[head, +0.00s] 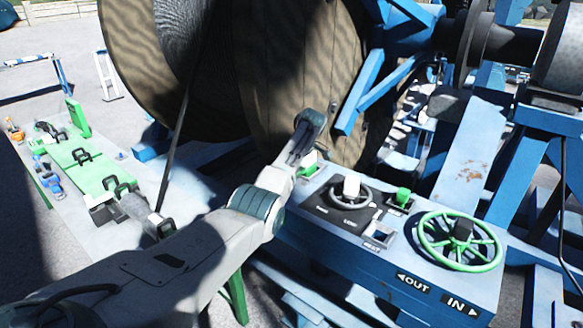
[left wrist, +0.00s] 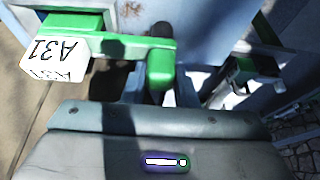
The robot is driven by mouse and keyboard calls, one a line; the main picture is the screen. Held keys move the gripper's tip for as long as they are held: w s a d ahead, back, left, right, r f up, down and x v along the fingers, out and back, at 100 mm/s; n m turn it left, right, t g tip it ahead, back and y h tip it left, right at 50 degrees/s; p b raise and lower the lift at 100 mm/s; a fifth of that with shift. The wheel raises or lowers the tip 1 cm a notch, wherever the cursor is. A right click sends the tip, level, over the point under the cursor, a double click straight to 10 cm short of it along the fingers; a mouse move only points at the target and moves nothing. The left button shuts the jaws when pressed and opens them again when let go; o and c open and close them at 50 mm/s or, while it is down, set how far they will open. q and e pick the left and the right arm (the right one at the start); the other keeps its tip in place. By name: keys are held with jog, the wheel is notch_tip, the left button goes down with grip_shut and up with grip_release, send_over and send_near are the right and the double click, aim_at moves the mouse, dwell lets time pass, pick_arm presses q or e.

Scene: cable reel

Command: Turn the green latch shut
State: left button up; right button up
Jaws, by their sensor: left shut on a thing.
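The green latch (left wrist: 120,43) is a flat green bar with a green block at its right end, seen close up in the left wrist view. A white tag marked A31 (left wrist: 62,55) hangs at its left. In the head view a small part of the latch (head: 309,159) shows beside the end of my left arm, by the control box. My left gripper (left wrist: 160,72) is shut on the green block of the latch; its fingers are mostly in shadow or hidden. My right gripper is in neither view.
A large wooden reel (head: 290,70) stands just behind my left arm. The control box (head: 375,265) carries a green handwheel (head: 460,241), a dark panel with a lever (head: 350,190) and a small green switch (head: 403,195). A bench (head: 75,190) with green plates and clamps stands at left.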

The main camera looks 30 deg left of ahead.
pick_arm(q)
jog(key=shift+r, duration=0.15)
jog(key=o, duration=1)
jog(key=b+v, duration=0.4)
jog(key=v, duration=0.6)
jog(key=shift+d+r+b, duration=0.1)
jog(key=shift+r+b, duration=0.2)
jog(key=shift+r, duration=0.05)
